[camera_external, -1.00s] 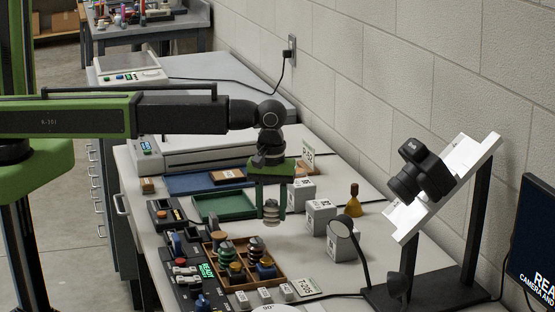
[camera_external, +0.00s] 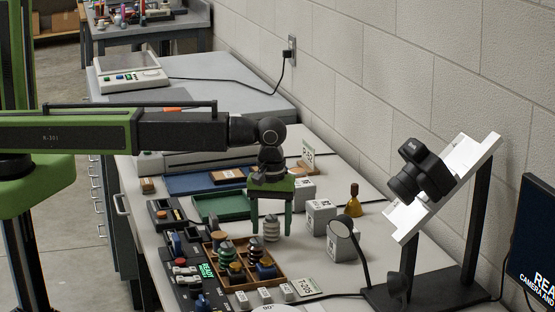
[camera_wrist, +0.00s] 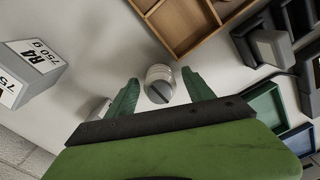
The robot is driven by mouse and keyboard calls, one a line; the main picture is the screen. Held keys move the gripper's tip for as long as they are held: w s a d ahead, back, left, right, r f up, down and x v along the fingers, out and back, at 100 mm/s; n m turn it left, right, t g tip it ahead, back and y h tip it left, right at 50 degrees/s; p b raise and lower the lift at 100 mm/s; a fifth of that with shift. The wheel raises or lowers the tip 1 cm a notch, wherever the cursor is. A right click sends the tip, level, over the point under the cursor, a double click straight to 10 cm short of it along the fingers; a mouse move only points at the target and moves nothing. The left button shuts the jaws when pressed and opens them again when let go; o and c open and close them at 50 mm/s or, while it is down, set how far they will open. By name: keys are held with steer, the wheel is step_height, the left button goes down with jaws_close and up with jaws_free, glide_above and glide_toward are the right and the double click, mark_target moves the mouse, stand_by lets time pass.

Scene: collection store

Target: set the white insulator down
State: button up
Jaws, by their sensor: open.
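The white insulator (camera_external: 271,230) stands upright on the grey table, to the right of the green tray and behind the wooden compartment box. My gripper (camera_external: 271,228) is open above and around it, with a green finger to each side. In the wrist view the insulator (camera_wrist: 159,84) shows its ribbed side and slotted top between the fingertips of my gripper (camera_wrist: 160,82). A gap shows on each side of it, so the fingers appear clear of it.
The wooden compartment box (camera_external: 282,282) holds several darker insulators. A green tray (camera_external: 224,205) lies to the left. A camera (camera_external: 421,170) sits on a tilted panel.

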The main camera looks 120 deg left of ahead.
mark_target(270, 217)
steer(key=shift+r, duration=0.1)
step_height(270, 217, up, 12)
steer(key=p, duration=1.2)
steer(key=s+d+m, duration=0.2)
steer(key=d+m, duration=0.2)
steer(key=d, duration=0.3)
steer(key=s+d+m, duration=0.3)
steer(key=d+m, duration=0.2)
steer(key=d, duration=0.3)
steer(key=shift+d+m, duration=0.3)
steer(key=s+d+m, duration=0.2)
steer(key=d+m, duration=0.2)
steer(key=s+d+m, duration=0.3)
steer(key=d+m, duration=0.1)
steer(key=d, duration=0.1)
steer(key=s+d+m, duration=0.2)
steer(key=d+m, duration=0.2)
steer(key=shift+s+d, duration=0.2)
steer(key=shift+s, duration=0.2)
steer(key=shift+o, duration=0.3)
steer(key=shift+w+a, duration=0.1)
